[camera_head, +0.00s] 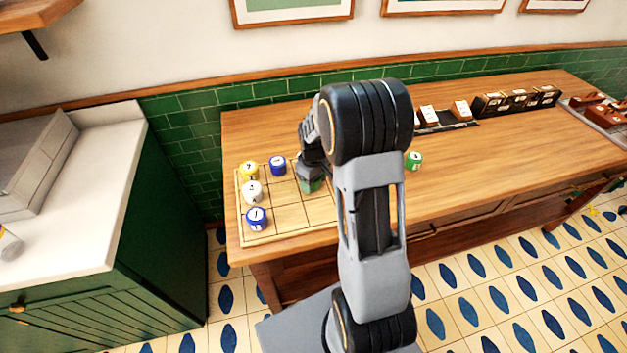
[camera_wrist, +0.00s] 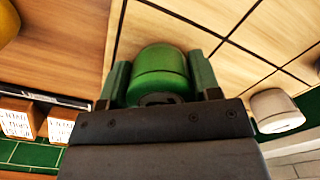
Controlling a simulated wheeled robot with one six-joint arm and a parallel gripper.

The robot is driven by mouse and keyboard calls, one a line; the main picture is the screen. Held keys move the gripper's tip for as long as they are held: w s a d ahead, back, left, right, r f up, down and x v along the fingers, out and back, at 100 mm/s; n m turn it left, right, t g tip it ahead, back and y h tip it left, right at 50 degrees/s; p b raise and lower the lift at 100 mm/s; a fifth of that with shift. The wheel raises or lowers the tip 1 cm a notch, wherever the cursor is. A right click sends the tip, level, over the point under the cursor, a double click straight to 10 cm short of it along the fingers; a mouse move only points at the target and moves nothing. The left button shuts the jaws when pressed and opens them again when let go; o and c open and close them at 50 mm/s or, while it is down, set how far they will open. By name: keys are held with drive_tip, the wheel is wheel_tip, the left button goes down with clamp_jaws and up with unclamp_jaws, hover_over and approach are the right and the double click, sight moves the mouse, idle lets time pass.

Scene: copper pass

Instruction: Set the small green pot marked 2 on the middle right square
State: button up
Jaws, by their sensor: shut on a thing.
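My gripper (camera_head: 312,179) is shut on a small green pot (camera_head: 311,185), which is at the right side of the wooden grid board (camera_head: 290,219), around its middle right square. In the wrist view the green pot (camera_wrist: 160,75) sits upright between the two fingers (camera_wrist: 160,85), just inside the board's edge. Its number is hidden, and I cannot tell whether it touches the board. Another green pot (camera_head: 413,160) stands on the table, right of my arm.
On the board's left side are a yellow pot (camera_head: 249,170), a white pot (camera_head: 252,191) and a blue pot (camera_head: 256,218); another blue pot (camera_head: 278,165) is at the back middle. Boxes (camera_head: 515,100) stand at the table's back right. The board's front middle is bare.

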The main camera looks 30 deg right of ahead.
drive_tip(key=shift+f, duration=0.15)
drive_tip(key=o, duration=1)
wheel_tip(320, 180, up, 12)
drive_tip(key=shift+f, duration=0.25)
drive_tip(key=s+a+r+m+t, duration=0.2)
drive_tip(key=s+a, duration=0.2)
drive_tip(key=s, duration=0.4)
drive_tip(key=s+a+r+m+t, duration=0.2)
drive_tip(key=s+a, duration=0.3)
drive_tip(key=s, duration=0.3)
drive_tip(key=shift+a+r, duration=0.2)
drive_tip(key=shift+r, duration=0.4)
